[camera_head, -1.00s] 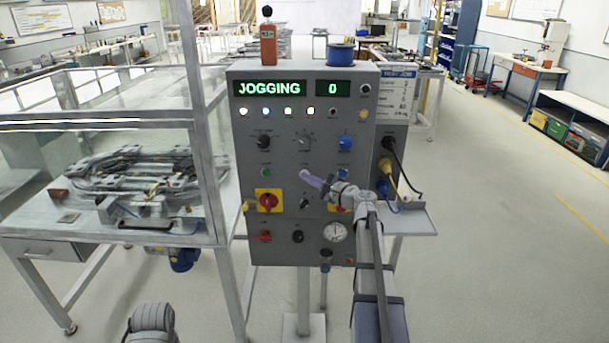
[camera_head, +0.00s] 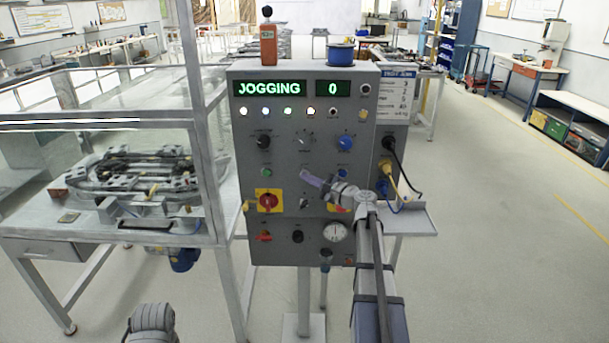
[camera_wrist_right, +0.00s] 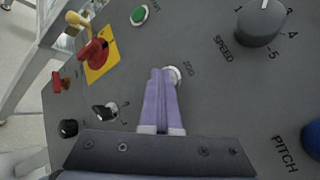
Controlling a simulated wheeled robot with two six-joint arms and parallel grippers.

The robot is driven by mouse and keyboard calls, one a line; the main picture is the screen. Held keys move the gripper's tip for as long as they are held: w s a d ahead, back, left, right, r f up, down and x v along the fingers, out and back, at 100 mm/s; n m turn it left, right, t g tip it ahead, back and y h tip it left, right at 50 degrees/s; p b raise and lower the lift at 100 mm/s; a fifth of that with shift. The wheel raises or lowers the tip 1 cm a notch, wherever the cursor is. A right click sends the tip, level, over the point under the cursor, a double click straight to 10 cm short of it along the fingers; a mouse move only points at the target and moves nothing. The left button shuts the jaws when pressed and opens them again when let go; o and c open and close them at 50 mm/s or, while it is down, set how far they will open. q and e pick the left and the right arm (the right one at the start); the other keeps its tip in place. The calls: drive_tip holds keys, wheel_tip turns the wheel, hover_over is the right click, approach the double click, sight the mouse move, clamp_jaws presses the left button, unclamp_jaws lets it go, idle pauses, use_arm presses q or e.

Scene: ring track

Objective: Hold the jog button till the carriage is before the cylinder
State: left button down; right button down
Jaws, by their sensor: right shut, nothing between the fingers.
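The grey control panel (camera_head: 306,222) stands in the middle of the head view; its green display (camera_head: 269,89) reads JOGGING and the counter beside it (camera_head: 333,88) reads 0. My right gripper (camera_head: 306,178) is shut and empty, with its purple fingertips at the panel. In the right wrist view the fingertips (camera_wrist_right: 162,73) rest at the pale round button labelled JOG (camera_wrist_right: 175,76) and partly hide it. The ring track (camera_head: 132,186) with several carriages lies on the left bench behind clear guarding. I cannot make out which carriage stands before the cylinder.
A red and yellow switch (camera_head: 268,201) is left of my right gripper, and it also shows in the wrist view (camera_wrist_right: 92,54). A green button (camera_wrist_right: 139,15) and speed knob (camera_wrist_right: 259,22) are nearby. A guard post (camera_head: 205,150) stands left of the panel.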

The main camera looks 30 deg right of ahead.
drive_tip(key=shift+s, duration=0.1)
idle(0.7)
drive_tip(key=shift+s+a, duration=0.45)
drive_tip(key=shift+s, duration=0.15)
drive_tip(key=s+a, duration=0.1)
drive_tip(key=s, duration=0.2)
drive_tip(key=s+a, duration=0.1)
drive_tip(key=shift+s+a, duration=0.15)
drive_tip(key=shift+a, duration=0.15)
idle(0.6)
